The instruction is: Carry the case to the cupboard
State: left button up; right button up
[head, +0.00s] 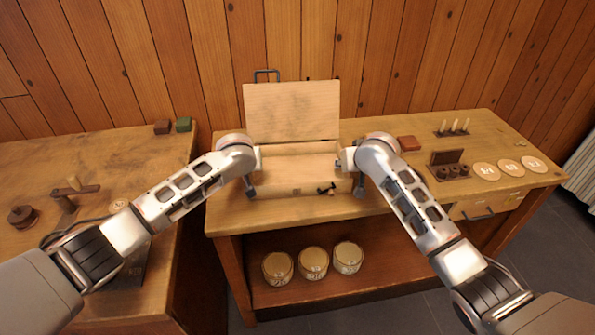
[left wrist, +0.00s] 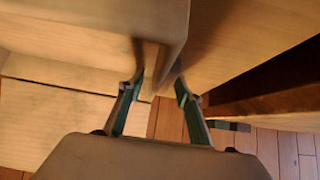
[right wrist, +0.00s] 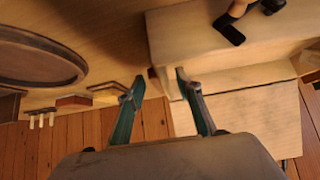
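The case (head: 292,117) is a pale wooden box on the middle bench, its lid standing open at the back and a dark latch on its front. My left gripper (head: 251,188) is at its left end. In the left wrist view the fingers (left wrist: 160,75) stand apart on both sides of the case's edge (left wrist: 165,40). My right gripper (head: 358,188) is at the right end. In the right wrist view its fingers (right wrist: 159,78) are also apart, near the case's edge (right wrist: 200,80). I cannot tell if either touches. No cupboard is clearly recognisable.
Three lidded jars (head: 313,262) stand on the shelf (head: 385,283) under the bench. Right of the case are pegs (head: 453,127), a dark spool holder (head: 447,160), round discs (head: 509,168) and a reddish block (head: 409,143). A second bench (head: 95,160) stands left.

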pick_arm(q)
grip_shut()
pick_arm(e)
grip_shut()
pick_arm(q)
jog(key=shift+w+r, duration=0.1)
jog(key=shift+r, duration=0.1)
pick_arm(e)
jog(key=shift+w+r, duration=0.1)
jog(key=shift+r, duration=0.1)
